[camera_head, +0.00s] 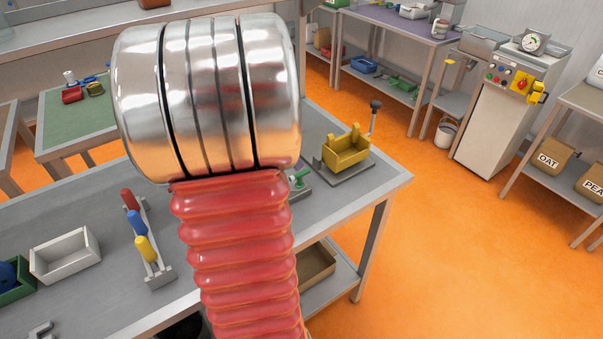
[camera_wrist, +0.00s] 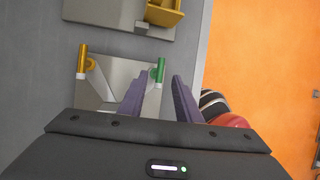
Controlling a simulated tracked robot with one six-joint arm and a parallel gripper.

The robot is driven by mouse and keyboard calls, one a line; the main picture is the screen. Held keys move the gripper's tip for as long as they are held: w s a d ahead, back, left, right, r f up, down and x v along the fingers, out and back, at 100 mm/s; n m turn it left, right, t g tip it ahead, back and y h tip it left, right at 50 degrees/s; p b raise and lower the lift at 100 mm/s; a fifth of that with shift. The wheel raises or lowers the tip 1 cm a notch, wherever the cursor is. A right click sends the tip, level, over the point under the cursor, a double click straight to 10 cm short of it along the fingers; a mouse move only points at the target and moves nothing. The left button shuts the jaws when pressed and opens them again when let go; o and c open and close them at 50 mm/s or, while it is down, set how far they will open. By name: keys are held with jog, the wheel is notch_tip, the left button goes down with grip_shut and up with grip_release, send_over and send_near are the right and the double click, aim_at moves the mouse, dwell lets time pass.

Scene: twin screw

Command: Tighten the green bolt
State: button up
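The green bolt (camera_wrist: 160,70) shows in the wrist view at the right side of a grey metal plate (camera_wrist: 121,72). A yellow-orange bolt (camera_wrist: 82,62) stands at the left side of the same plate. My gripper (camera_wrist: 157,82) is open, with its two purple fingers apart. The green bolt appears in the gap between the fingertips, nearer the left finger's line. I see nothing held, and I cannot tell how far the tips are above it. In the head view the green bolt (camera_head: 299,179) is partly hidden behind my arm, and my gripper is hidden there.
A yellow box fixture (camera_head: 345,150) with a lever stands right of the bolts on the grey workbench (camera_head: 392,182). A rack of coloured handles (camera_head: 147,240) and a white bin (camera_head: 65,254) are at left. The bench edge and orange floor lie to the right.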

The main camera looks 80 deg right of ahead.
aim_at(302, 172)
jog(key=x, duration=0.7)
jog(key=shift+s+f, duration=0.2)
jog(key=shift+f, duration=0.15)
jog(key=shift+c, duration=0.3)
grip_shut()
jog(key=shift+d, duration=0.15)
